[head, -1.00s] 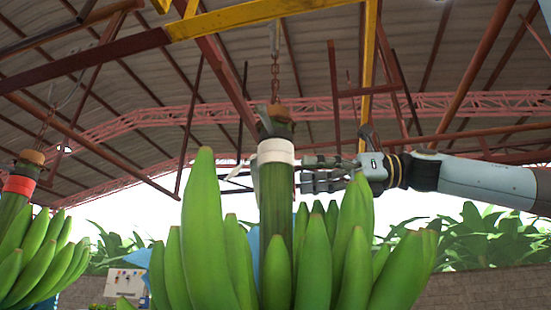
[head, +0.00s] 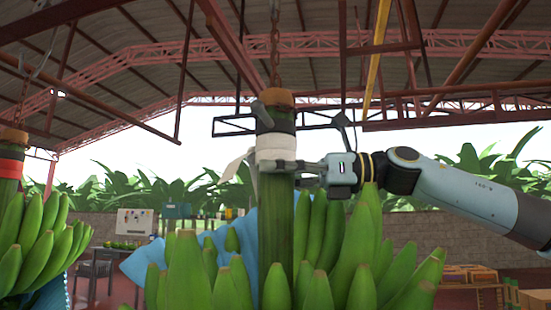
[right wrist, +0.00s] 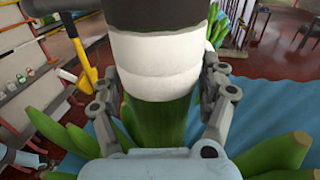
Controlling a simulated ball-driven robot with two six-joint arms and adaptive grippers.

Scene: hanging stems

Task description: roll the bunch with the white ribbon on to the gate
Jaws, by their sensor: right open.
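The bunch with the white ribbon (head: 275,148) hangs upright in the middle of the head view, its thick green stem (head: 276,225) above large green bananas. A loose ribbon end sticks out left of the stem. My right gripper (head: 285,166) reaches in from the right at ribbon height. In the right wrist view its open fingers (right wrist: 160,75) stand on both sides of the stem by the white ribbon (right wrist: 158,62). Whether they touch it I cannot tell. My left gripper is not in view. No gate can be made out.
A chain (head: 275,45) holds the stem from above. A second bunch with a red ribbon (head: 12,168) hangs at the far left. Blue sheeting (head: 145,262) shows behind the bananas. A table with crates (head: 470,275) stands at the right back, by a block wall.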

